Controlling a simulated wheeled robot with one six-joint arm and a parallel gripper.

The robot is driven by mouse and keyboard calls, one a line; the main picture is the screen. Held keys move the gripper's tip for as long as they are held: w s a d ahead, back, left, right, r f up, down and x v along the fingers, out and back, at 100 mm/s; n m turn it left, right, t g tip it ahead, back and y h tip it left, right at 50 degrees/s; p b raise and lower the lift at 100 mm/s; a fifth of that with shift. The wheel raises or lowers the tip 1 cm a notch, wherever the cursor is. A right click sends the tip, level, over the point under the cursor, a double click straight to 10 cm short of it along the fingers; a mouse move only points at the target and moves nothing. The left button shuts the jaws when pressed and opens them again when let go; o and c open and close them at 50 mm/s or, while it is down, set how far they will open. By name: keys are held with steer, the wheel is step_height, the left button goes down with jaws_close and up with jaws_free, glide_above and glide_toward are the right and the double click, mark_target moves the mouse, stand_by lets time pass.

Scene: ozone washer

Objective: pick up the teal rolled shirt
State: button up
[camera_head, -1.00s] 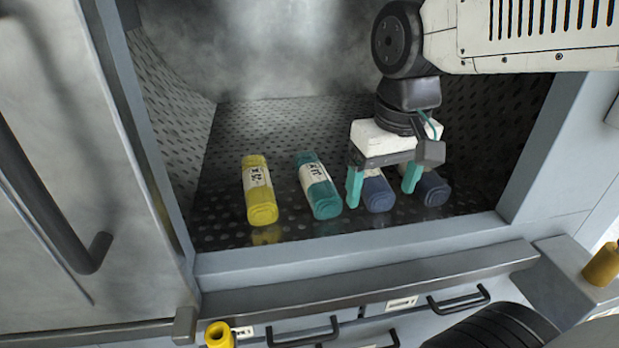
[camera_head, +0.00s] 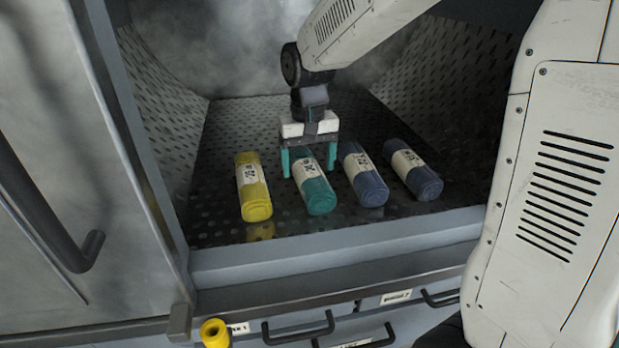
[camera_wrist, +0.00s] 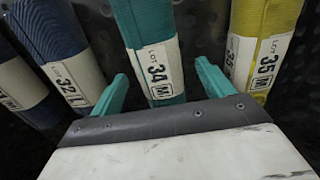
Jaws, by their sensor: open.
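The teal rolled shirt (camera_head: 319,194) lies on the perforated metal floor of the washer, second from the left in the row, with a white label band. In the wrist view the teal shirt (camera_wrist: 147,25) shows the number 34 and the letter M on its label. My gripper (camera_head: 309,168) is open with teal fingers, over the far part of the shirt. In the wrist view my gripper (camera_wrist: 162,80) has one finger on each side of the shirt's label. I cannot tell how far the fingertips are above the floor.
A yellow rolled shirt (camera_head: 254,201) lies to the left, close to one finger; it also shows in the wrist view (camera_wrist: 262,20). Two dark blue rolled shirts (camera_head: 369,187) (camera_head: 424,186) lie to the right. The washer's front sill (camera_head: 335,248) runs along the near edge.

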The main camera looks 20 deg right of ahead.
mark_target(309, 167)
steer(key=shift+d+f, duration=0.1)
steer(key=shift+f, duration=1.85)
steer(key=c, duration=1.2)
steer(key=shift+r, duration=0.15)
